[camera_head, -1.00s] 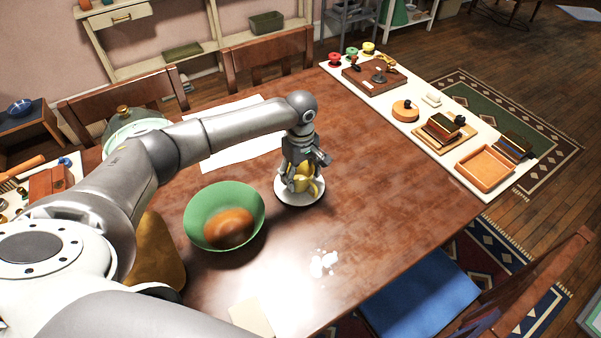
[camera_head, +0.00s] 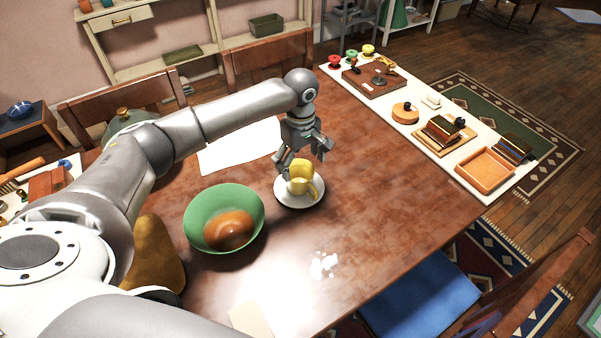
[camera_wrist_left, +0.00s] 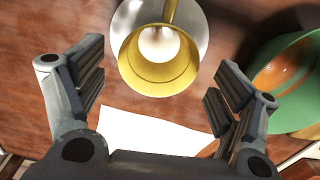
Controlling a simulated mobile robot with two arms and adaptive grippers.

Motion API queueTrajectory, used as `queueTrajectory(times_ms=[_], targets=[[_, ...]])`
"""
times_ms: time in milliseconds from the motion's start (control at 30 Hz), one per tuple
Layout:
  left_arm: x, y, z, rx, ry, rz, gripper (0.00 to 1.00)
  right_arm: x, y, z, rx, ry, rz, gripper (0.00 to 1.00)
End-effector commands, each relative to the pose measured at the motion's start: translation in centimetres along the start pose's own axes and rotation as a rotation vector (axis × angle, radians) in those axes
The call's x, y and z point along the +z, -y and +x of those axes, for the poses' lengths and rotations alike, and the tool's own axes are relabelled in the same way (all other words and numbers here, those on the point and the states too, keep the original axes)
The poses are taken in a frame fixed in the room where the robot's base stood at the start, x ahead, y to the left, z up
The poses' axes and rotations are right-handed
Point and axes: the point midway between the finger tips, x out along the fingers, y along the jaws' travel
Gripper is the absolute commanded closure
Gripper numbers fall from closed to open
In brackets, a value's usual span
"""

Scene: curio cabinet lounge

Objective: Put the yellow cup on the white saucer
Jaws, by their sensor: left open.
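The yellow cup (camera_head: 299,174) stands on the white saucer (camera_head: 287,200) on the wooden table, and looks upright. In the left wrist view the cup (camera_wrist_left: 132,62) shows its open mouth, with the saucer (camera_wrist_left: 195,30) under it. My left gripper (camera_head: 304,155) is open and empty, just above and behind the cup. In the left wrist view its fingers (camera_wrist_left: 155,90) are spread wide, with the cup beyond them and nothing between the pads. My right gripper is not seen.
A green bowl (camera_head: 194,218) with an orange-brown thing in it stands left of the saucer. White paper (camera_head: 235,150) lies behind. A white strip with boxes and a wooden tray (camera_head: 484,170) runs along the right edge. The table right of the saucer is clear.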

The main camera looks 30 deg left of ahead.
Motion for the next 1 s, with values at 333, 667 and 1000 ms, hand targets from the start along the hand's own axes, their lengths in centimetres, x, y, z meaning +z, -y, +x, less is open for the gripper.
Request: queueTrajectory(times_ms=[333, 667, 1000], targets=[[0.0, 0.0, -5.7, 0.001, 0.001, 0.0, 0.13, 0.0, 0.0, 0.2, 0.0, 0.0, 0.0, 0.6], [0.0, 0.0, -6.4, -0.001, 0.001, 0.0, 0.13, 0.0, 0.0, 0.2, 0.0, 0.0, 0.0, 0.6], [0.0, 0.0, -6.3, -0.001, 0.001, 0.0, 0.13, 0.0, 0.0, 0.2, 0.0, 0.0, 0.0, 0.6]])
